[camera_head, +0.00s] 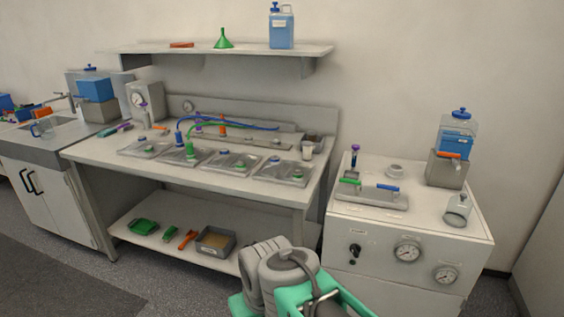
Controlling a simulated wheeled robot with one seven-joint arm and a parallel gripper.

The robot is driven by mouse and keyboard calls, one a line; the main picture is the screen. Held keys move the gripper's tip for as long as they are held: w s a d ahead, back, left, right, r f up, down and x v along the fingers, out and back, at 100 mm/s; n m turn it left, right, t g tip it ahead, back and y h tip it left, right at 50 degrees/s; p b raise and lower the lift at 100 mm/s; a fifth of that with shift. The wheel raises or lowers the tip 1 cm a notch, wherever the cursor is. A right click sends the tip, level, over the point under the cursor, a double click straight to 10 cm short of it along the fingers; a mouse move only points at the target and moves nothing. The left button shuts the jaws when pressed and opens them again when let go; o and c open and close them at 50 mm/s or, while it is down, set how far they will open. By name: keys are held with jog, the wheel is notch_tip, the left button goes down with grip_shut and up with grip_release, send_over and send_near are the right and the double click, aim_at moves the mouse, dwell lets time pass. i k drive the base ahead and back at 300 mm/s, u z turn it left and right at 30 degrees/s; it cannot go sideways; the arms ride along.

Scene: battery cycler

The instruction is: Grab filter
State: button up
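I cannot make out for certain which thing is the filter. A clear, short cylinder (457,209) with a grey end stands or lies near the right front of the white cabinet top (425,215). A small pale round piece (395,168) sits near the back of the same top. A small white cup (308,149) stands at the right end of the workbench. Grey and green links of my arm show at the bottom middle, in front of the bench and cabinet. I cannot pick out the fingertips of my gripper.
On the cabinet, a tray (370,196) with green and blue handles and a blue-filled container (455,140) stand around free space. The workbench (90,151) holds several flat plates with hoses. Its lower shelf holds a grey bin (231,250). A wall shelf (140,50) hangs above.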

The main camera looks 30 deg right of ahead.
aim_at(308, 150)
jog(key=u, duration=0.5)
jog(key=i, duration=0.7)
jog(key=u, duration=0.45)
jog(key=i, duration=0.85)
jog(key=z, duration=0.9)
jog(key=i, duration=0.65)
jog(key=z, duration=0.95)
jog(key=i, duration=0.65)
jog(key=z, duration=0.05)
